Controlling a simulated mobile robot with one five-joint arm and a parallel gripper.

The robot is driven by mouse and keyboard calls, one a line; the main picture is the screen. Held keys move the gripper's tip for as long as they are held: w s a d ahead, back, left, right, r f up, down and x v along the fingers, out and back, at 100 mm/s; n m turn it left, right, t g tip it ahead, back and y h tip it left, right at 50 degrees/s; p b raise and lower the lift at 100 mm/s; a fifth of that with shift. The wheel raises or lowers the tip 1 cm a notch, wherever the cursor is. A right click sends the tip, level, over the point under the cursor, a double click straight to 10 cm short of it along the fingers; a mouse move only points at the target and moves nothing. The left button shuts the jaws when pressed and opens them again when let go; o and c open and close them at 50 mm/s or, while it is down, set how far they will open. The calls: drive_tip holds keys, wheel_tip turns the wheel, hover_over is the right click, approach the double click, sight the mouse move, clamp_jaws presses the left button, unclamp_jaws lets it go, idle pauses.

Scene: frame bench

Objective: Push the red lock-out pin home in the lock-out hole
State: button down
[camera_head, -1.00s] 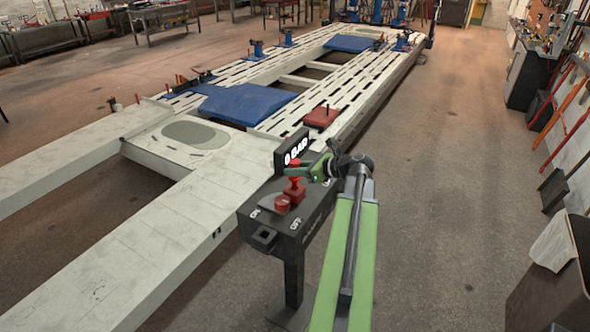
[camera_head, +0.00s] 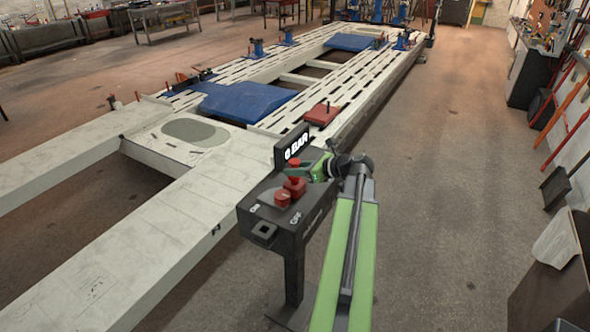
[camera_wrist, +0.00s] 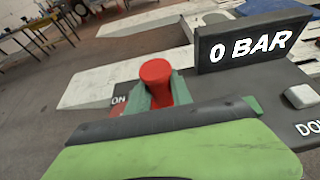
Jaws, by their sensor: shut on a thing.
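The red lock-out pin (camera_head: 294,168) stands above a dark control box (camera_head: 310,205) on a post. In the wrist view its round red head and narrower neck (camera_wrist: 156,76) stand up between my gripper's green fingers. My gripper (camera_head: 301,171) is shut on the pin from the right. A red block (camera_head: 295,187) sits just below the pin in the head view, and a red knob (camera_head: 282,198) is beside it near the ON and OFF marks. The lock-out hole and the pin's lower end are hidden, so I cannot tell how deep the pin sits.
A display reading 0 BAR (camera_head: 292,147) rises from the box just behind the pin, and close to my gripper in the wrist view (camera_wrist: 250,45). A pale button (camera_wrist: 302,96) is on the box at right.

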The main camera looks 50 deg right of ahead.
drive_tip(key=shift+f+b, duration=0.85)
drive_tip(key=shift+f, duration=0.05)
drive_tip(key=c, duration=1.1)
unclamp_jaws()
drive_tip(key=shift+o, duration=0.2)
drive_tip(key=shift+s, duration=0.1)
drive_tip(key=p+v, duration=0.6)
drive_tip(key=v, duration=1.1)
drive_tip(key=shift+p, duration=0.35)
drive_tip(key=shift+d+r, duration=0.1)
